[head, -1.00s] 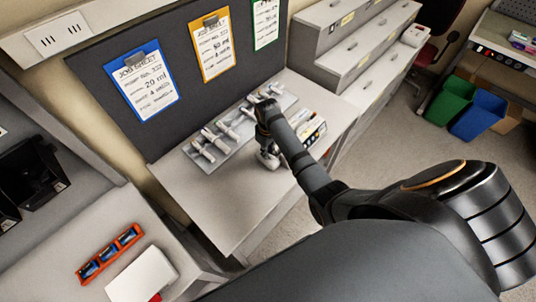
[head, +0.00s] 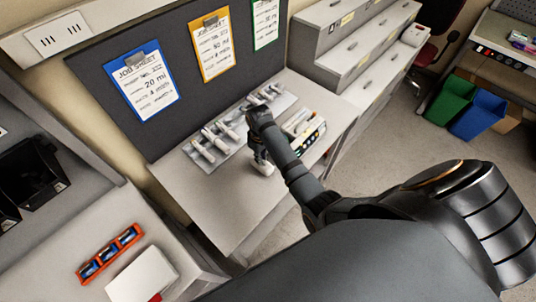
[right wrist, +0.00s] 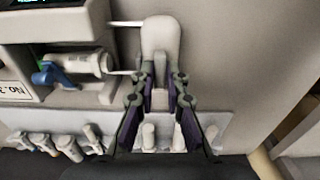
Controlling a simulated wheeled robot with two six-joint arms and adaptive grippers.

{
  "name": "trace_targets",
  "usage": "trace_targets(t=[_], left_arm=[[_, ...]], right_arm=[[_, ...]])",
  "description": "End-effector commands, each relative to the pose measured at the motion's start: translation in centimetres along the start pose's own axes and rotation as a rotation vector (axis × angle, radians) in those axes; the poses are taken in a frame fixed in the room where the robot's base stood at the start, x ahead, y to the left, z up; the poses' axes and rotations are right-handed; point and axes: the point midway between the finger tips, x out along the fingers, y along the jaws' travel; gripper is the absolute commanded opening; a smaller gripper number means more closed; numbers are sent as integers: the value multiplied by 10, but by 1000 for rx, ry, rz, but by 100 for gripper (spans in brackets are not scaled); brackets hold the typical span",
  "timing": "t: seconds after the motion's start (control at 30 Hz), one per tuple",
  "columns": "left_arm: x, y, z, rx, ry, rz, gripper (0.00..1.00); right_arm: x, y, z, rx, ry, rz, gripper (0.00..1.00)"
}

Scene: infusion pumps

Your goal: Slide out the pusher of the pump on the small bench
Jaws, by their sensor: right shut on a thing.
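The pump (head: 303,126) stands on the small bench (head: 215,207); its body, with a blue-tipped part and a "No. 3" label, fills the upper left of the right wrist view (right wrist: 50,28). Its pusher (right wrist: 160,38) is a pale rounded block to the right of the body, with two thin rods across the gap between them. It also shows in the head view (head: 263,168), left of the pump. My right gripper (right wrist: 161,76) is shut on the pusher; in the head view (head: 259,152) my arm partly hides it. My left gripper is out of view.
A grey tray (head: 233,147) with several syringes lies behind the pump, along the dark board with job sheets. Grey drawers (head: 360,50) stand to the right. An orange rack (head: 110,254) and a white box (head: 142,274) lie on the nearer left surface. The bench's front left is bare.

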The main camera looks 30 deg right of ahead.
Motion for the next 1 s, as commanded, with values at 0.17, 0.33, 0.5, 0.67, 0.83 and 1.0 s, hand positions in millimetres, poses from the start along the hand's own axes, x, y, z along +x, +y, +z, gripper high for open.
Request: trace_targets(t=[0.17, 0.33, 0.5, 0.67, 0.83, 1.0], left_arm=[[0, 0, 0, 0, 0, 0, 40], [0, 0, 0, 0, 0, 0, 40], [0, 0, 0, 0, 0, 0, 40], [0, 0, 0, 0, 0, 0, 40], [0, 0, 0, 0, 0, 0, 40], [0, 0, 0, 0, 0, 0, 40]], right_arm=[[0, -10, 0, -1, 0, -2, 3], [0, -19, 0, -1, 0, -4, 3], [0, -27, 0, -1, -1, -3, 3], [0, -35, 0, 0, -1, -2, 3], [0, -40, 0, 0, 0, -2, 3], [0, -39, 0, 0, 0, -2, 3]])
